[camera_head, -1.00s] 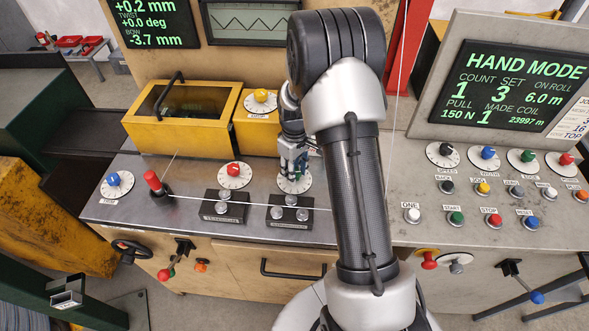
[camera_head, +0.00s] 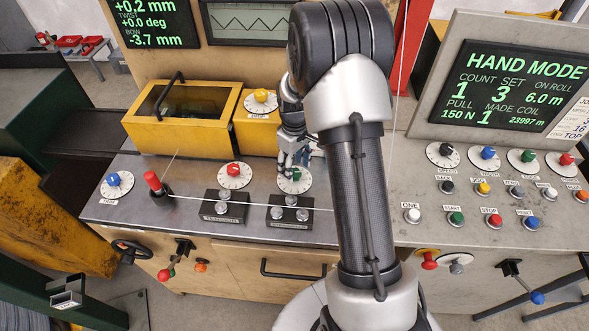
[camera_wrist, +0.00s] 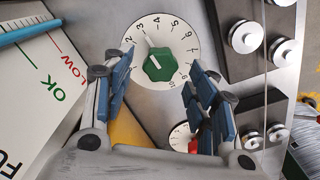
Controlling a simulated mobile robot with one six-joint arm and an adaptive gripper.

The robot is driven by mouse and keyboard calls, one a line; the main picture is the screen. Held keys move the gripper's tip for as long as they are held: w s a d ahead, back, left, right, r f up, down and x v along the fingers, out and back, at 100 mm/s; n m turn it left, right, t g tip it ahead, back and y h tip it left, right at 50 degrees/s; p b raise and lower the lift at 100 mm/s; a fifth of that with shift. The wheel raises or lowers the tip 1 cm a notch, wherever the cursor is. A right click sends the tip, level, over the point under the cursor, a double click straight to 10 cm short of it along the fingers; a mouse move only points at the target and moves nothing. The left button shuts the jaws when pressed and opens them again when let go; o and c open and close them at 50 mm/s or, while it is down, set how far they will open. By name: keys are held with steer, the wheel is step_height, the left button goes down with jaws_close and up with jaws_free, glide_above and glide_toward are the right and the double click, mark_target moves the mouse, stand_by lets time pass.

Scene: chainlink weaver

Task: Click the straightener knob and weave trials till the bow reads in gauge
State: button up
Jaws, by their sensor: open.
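The green straightener knob (camera_wrist: 160,64) sits on a white numbered dial (camera_wrist: 184,38) in the wrist view, its pointer toward the upper-left numbers. In the head view the green knob (camera_head: 296,175) is partly hidden by my gripper (camera_head: 288,168). In the wrist view my gripper (camera_wrist: 160,75) is open, its blue-padded fingers on either side of the knob and apart from it. The left screen (camera_head: 150,22) reads bow -3.7 mm, twist +0.0 deg and +0.2 mm on top. The right screen (camera_head: 515,88) reads HAND MODE, count 1, set 3, pull 150 N, made 1.
A red knob (camera_head: 233,169) and a roller block (camera_head: 290,212) with silver rollers are close by. A wire (camera_head: 255,206) runs across the panel to a red-topped post (camera_head: 154,182). Several push buttons, including a white ONE button (camera_head: 412,215), are at right. A yellow box (camera_head: 142,132) stands behind.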

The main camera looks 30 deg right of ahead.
step_height(320, 180, up, 10)
steer(key=shift+f, duration=0.2)
stand_by(0.3)
step_height(320, 180, up, 7)
steer(key=t, duration=0.1)
glide_above(295, 172)
steer(key=s+a, duration=0.3)
steer(key=a, duration=0.1)
steer(key=s+a+r+m+t, duration=0.1)
steer(key=s+a+r+m, duration=0.1)
steer(key=s+a+r, duration=0.45)
steer(key=s+a+m+t, duration=0.1)
steer(key=s+a, duration=0.1)
steer(key=s, duration=0.6)
steer(key=s+a+r+m+t+b, duration=0.1)
steer(key=s+a, duration=0.1)
steer(key=s, duration=0.6)
steer(key=shift+s+r+t, duration=0.25)
steer(key=shift+r+t, duration=0.05)
steer(key=shift+c, duration=0.4)
